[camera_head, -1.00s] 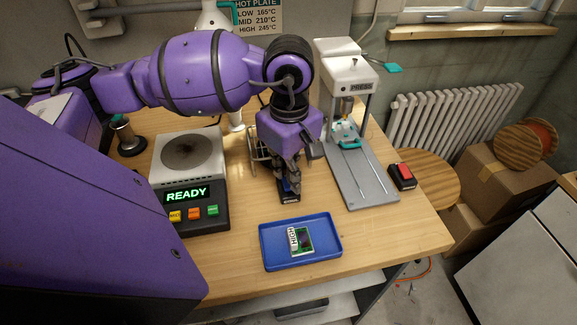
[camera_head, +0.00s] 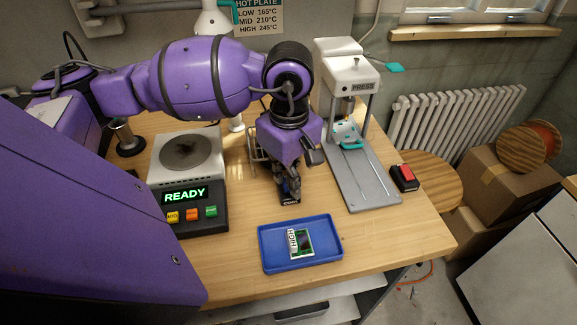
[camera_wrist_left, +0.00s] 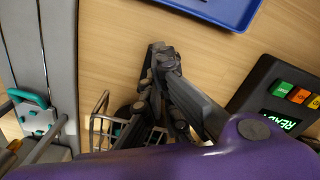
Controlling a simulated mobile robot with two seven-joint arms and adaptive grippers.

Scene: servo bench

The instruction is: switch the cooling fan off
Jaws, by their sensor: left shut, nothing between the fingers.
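A wire-cage object (camera_head: 257,143), which looks like the cooling fan, stands on the bench behind my left gripper and is mostly hidden by it. Part of its cage (camera_wrist_left: 101,122) shows in the left wrist view. A small dark box with a pale label (camera_head: 290,201), probably its switch, lies in front of it on the bench. My left gripper (camera_head: 289,190) points down with its fingers shut and empty, its tips over or against this box. I cannot tell whether they touch. In the wrist view the shut fingertips (camera_wrist_left: 162,52) cover the box. My right gripper is not in view.
A hot plate (camera_head: 187,160) reading READY stands to the left. A press (camera_head: 350,85) stands to the right, with a red-buttoned box (camera_head: 404,178) beside it. A blue tray (camera_head: 264,262) holding a small labelled board (camera_head: 301,243) lies in front.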

